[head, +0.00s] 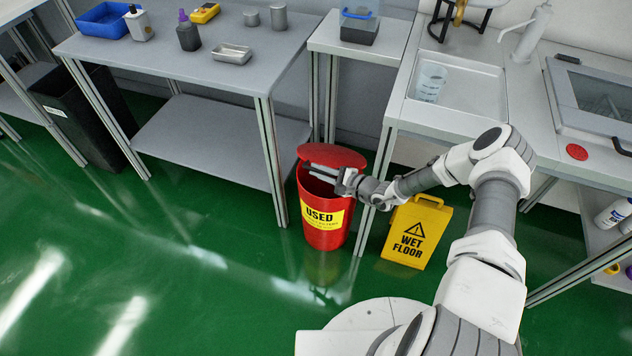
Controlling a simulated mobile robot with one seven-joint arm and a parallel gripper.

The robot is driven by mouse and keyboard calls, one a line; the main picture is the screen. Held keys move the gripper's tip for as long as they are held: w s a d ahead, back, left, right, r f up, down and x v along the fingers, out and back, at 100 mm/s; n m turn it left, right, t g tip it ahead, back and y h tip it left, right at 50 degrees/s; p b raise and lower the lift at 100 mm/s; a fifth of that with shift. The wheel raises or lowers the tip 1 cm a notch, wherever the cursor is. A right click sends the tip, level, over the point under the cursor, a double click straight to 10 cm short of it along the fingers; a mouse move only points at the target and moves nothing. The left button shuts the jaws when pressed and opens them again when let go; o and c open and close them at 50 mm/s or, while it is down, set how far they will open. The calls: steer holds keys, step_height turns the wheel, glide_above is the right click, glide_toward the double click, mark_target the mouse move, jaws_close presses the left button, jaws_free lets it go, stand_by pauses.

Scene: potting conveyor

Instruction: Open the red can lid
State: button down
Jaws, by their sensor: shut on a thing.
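The red can (324,232) stands upright on the green floor between two tables and has a yellow label reading "USED". Its red lid (333,154) is tilted up at the back, and part of the dark opening shows below it. My gripper (322,173) is at the lid's front part, over the can's opening, with its fingers pointing left. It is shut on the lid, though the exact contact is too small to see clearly. My arm comes in from the lower right.
A yellow wet floor sign (417,232) stands right of the can, close to my arm. A grey table (190,72) is at the left and a counter (437,118) with a tray is at the right. A black bin (85,118) stands far left. The green floor in front is clear.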

steer(key=w+r, duration=0.1)
steer(key=r, duration=0.1)
steer(key=w+d+r, duration=0.1)
steer(key=w+r, duration=0.1)
steer(key=w+d+r, duration=0.1)
steer(key=w+r, duration=0.1)
steer(key=r, duration=0.1)
steer(key=shift+w+p, duration=0.2)
steer(key=shift+p, duration=0.2)
steer(key=c, duration=0.9)
jaws_free()
steer(key=shift+f, duration=0.1)
steer(key=shift+s, duration=0.1)
